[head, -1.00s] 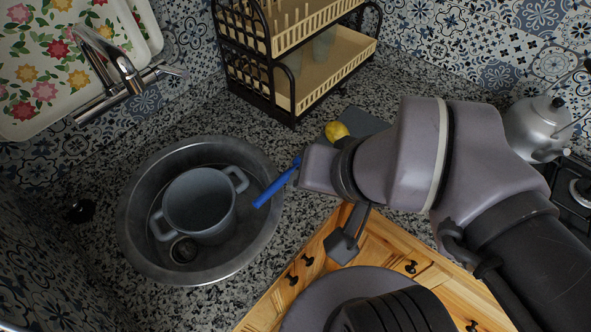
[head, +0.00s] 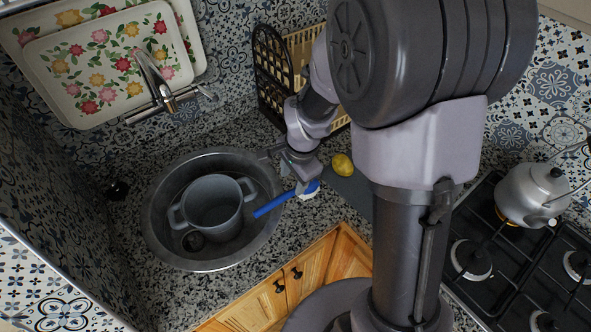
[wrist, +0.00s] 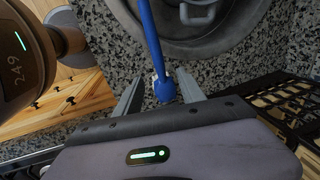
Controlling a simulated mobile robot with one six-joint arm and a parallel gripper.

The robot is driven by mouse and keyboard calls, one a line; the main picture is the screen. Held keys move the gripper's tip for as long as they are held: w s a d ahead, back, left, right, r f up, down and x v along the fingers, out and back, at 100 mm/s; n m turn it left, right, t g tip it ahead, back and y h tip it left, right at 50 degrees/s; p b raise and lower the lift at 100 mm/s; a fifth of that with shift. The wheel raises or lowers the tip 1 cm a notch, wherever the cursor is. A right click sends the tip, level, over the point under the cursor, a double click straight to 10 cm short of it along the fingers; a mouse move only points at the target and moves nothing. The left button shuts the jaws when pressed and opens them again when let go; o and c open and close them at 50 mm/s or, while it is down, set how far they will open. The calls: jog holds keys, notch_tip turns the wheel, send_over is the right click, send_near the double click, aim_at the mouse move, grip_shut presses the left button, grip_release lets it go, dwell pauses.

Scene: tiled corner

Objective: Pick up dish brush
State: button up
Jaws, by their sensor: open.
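The dish brush (head: 274,205) has a blue handle and a blue head with white bristles. In the head view its handle reaches over the right rim of the sink (head: 160,245), and its head lies on the counter to the right. My gripper (head: 288,172) is at the head end of the brush. In the wrist view the brush (wrist: 151,38) runs down from the top, and its head lies between the two spread fingers of my gripper (wrist: 160,80). The gripper is open. I cannot tell whether a finger touches the brush.
A grey pot (head: 212,206) stands in the sink. A lemon (head: 342,165) lies on a dark board right of the brush. A dish rack (head: 272,85) stands behind my arm. A kettle (head: 532,190) sits on the stove (head: 475,225) at the right. The tap (head: 155,80) rises behind the sink.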

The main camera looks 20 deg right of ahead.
aim_at(290, 193)
jog(key=f+b, duration=0.1)
jog(key=f, duration=0.2)
jog(key=w+f+b, duration=0.1)
jog(key=f, duration=0.2)
jog(key=f+b, duration=0.1)
jog(key=f, duration=0.2)
jog(key=shift+w+a+f, duration=0.25)
jog(key=shift+w+f, duration=0.15)
jog(key=shift+s+r, duration=0.1)
jog(key=shift+c, duration=1.4)
grip_shut()
